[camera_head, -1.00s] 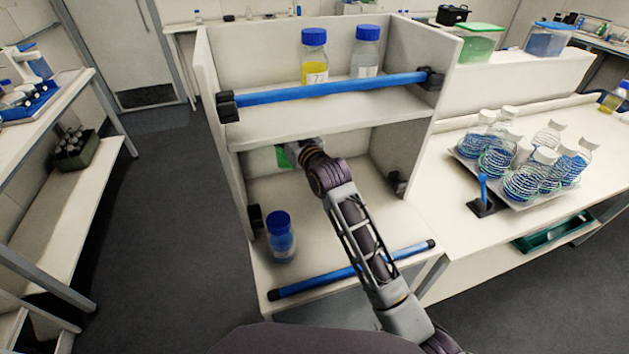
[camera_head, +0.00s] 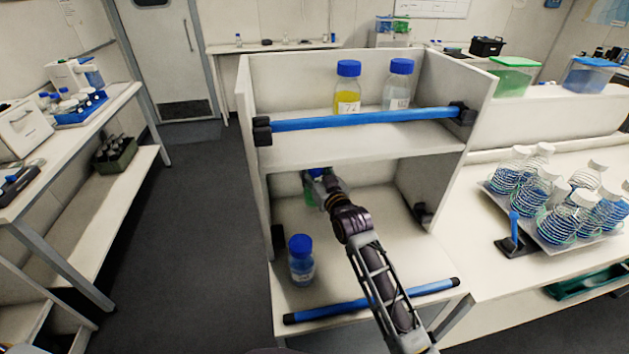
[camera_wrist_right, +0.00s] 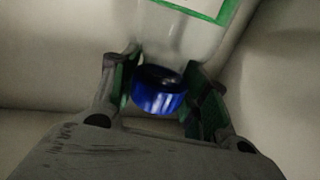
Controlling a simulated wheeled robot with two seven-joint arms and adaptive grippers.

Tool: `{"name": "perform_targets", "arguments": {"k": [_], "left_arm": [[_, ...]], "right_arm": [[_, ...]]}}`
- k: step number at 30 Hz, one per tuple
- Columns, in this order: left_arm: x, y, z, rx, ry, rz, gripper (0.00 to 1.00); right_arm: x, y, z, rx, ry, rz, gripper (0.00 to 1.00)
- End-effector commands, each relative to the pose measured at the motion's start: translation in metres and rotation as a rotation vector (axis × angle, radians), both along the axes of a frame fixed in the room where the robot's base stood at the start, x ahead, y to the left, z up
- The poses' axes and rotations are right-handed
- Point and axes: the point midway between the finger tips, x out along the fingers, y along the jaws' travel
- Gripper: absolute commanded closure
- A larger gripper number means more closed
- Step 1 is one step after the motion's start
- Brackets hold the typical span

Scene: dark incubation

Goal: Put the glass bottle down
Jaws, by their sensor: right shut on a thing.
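A clear glass bottle with a blue cap (camera_wrist_right: 160,97) and a green-edged label is between the fingers of my right gripper (camera_wrist_right: 157,90). The fingers are shut on it near the neck and cap. In the head view my right gripper (camera_head: 325,184) is inside the lower compartment of the white shelf unit (camera_head: 254,145), toward the back left. The gripper partly hides the bottle there; a green patch (camera_head: 308,191) of it shows. I cannot tell whether its base touches the shelf floor. My left gripper is not in view.
Another blue-capped bottle (camera_head: 301,262) stands at the compartment's front left. A blue rail (camera_head: 371,301) crosses the front edge. Two bottles stand on the upper shelf behind another blue rail (camera_head: 365,119). The compartment floor right of my arm is clear. A rack of flasks (camera_head: 560,200) is at right.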

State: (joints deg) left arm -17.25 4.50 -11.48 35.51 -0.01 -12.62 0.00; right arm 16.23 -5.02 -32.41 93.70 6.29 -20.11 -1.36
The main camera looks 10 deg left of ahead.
Motion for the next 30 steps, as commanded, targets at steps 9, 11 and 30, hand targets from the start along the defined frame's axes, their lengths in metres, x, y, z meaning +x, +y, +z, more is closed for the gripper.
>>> {"name": "perform_targets", "arguments": {"k": [9,11,30], "left_arm": [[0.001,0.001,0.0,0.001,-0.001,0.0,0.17],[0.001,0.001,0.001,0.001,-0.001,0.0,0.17],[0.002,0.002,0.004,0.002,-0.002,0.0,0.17]], "right_arm": [[0.0,0.0,0.001,0.001,-0.004,0.0,1.0],[0.0,0.0,-0.002,0.001,-0.004,0.0,1.0],[0.0,0.0,-0.035,0.002,-0.005,0.0,1.0]]}}
